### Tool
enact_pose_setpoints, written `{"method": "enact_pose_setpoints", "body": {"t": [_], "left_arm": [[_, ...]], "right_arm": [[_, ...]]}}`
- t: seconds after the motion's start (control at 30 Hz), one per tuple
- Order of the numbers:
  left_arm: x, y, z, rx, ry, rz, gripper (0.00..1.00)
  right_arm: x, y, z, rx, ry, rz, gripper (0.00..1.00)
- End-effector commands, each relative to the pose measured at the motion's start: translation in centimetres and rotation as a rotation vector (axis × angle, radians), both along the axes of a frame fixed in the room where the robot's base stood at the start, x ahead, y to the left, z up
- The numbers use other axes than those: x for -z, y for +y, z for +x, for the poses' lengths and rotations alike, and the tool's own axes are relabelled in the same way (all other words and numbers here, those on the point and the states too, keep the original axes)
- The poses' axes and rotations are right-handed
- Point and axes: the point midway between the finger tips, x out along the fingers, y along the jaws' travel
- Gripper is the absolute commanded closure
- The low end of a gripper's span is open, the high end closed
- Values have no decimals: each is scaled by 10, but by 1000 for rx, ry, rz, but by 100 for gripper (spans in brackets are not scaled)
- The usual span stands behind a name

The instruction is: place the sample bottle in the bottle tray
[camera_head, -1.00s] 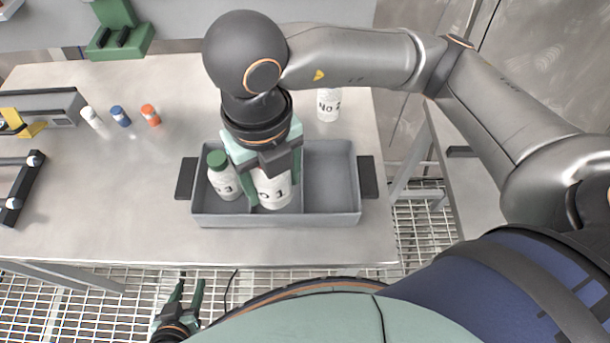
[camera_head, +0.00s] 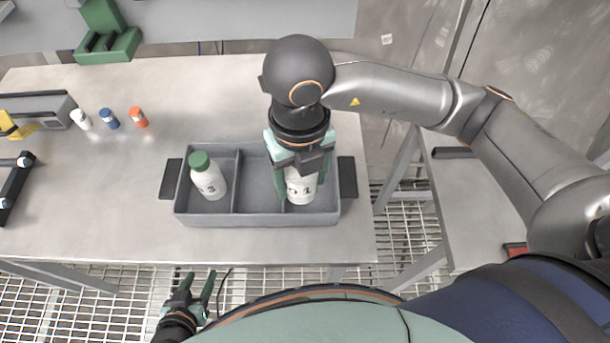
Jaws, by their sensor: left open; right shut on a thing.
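The grey bottle tray (camera_head: 255,220) stands on the steel table near its front edge. My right gripper (camera_head: 301,180) points down and is shut on a white sample bottle marked 1 (camera_head: 302,193), one finger on each side. The bottle is upright at the tray's right compartment; I cannot tell whether it touches the floor. The gripper hides its top. A white bottle with a green cap, marked 3 (camera_head: 209,183), stands in the left compartment. The middle compartment is empty. My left gripper (camera_head: 199,283) is open and empty, low in front of the table.
Small white, blue (camera_head: 109,118) and orange-capped (camera_head: 138,117) vials stand at the left on the table. A grey device with a yellow part (camera_head: 12,128) is at the far left. A green stand (camera_head: 108,45) is at the back. The table between vials and tray is clear.

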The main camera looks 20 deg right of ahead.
Motion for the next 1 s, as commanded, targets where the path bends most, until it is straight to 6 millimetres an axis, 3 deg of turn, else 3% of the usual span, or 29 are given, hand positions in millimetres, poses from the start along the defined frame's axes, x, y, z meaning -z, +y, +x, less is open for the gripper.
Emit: {"method": "enact_pose_setpoints", "body": {"t": [0.1,0.3,0.47,0.7,1.0], "left_arm": [[1,0,0,0,0,0,50],[0,0,0,0,0,0,50],[-1,0,0,0,0,0,50],[-7,0,0,0,0,0,50],[-6,0,0,0,0,0,50]], "right_arm": [[24,-13,18,5,5,-4,100],[48,-23,37,2,1,-1,100],[57,-26,44,1,0,0,100],[88,-29,47,-1,2,0,100],[93,-28,48,-2,-2,0,100]]}}
